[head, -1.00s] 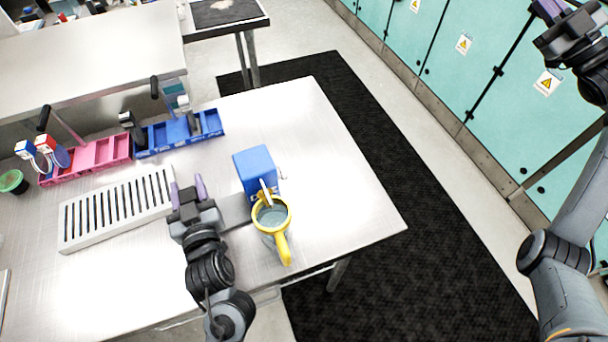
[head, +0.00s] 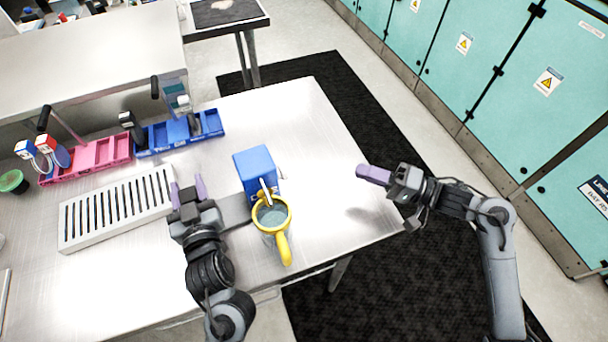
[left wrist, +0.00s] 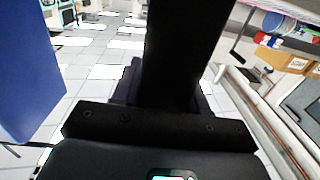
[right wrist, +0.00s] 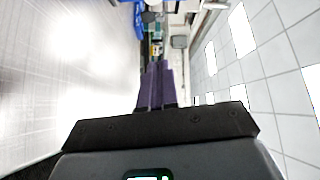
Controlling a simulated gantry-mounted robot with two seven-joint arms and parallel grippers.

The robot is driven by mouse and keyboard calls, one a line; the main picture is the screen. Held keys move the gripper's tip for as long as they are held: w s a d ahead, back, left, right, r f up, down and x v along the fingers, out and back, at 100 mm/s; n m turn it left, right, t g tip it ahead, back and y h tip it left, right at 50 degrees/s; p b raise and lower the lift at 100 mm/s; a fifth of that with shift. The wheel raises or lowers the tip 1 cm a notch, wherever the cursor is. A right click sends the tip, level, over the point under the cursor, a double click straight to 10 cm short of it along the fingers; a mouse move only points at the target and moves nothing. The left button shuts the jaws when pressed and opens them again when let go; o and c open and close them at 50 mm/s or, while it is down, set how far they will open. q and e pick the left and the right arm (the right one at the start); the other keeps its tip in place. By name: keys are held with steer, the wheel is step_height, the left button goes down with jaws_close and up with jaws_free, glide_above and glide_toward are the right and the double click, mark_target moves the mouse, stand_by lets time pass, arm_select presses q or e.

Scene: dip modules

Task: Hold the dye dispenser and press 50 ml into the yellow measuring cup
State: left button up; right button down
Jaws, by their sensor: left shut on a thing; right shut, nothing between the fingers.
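The dye dispenser (head: 255,167) is a blue box near the middle of the table, with a pale spout at its front. The yellow measuring cup (head: 286,203) has a yellow rim and handle and a clear body, and stands just below the spout. I cannot tell its liquid level. My left gripper (head: 187,190) is left of the dispenser, its purple fingers shut around a dark part (left wrist: 182,55), which seems to belong to the dispenser. The blue side (left wrist: 25,75) shows at left in the left wrist view. My right gripper (head: 373,174) is shut and empty, right of the cup.
A white slotted rack (head: 118,207) lies left of my left gripper. Blue (head: 212,122) and pink (head: 105,152) trays with handled devices line the table's far left. The table's right part (head: 330,150) is clear. Teal cabinets (head: 480,60) stand beyond the dark mat.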

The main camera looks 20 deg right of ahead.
mark_target(284, 173)
steer(key=shift+s+a+f+m, duration=0.3)
steer(key=shift+s+a+m, duration=0.1)
steer(key=shift+a, duration=0.1)
steer(key=shift+s+a+f+m, duration=0.3)
steer(key=shift+s+a, duration=0.05)
steer(key=shift+a, duration=0.15)
steer(key=x, duration=0.9)
steer(key=shift+w+a+r, duration=0.1)
steer(key=shift+w+a, duration=0.05)
steer(key=shift+a, duration=0.15)
steer(key=a, duration=0.3)
steer(key=shift+a, duration=0.65)
steer(key=shift+a, duration=1.3)
steer(key=shift+d, duration=0.1)
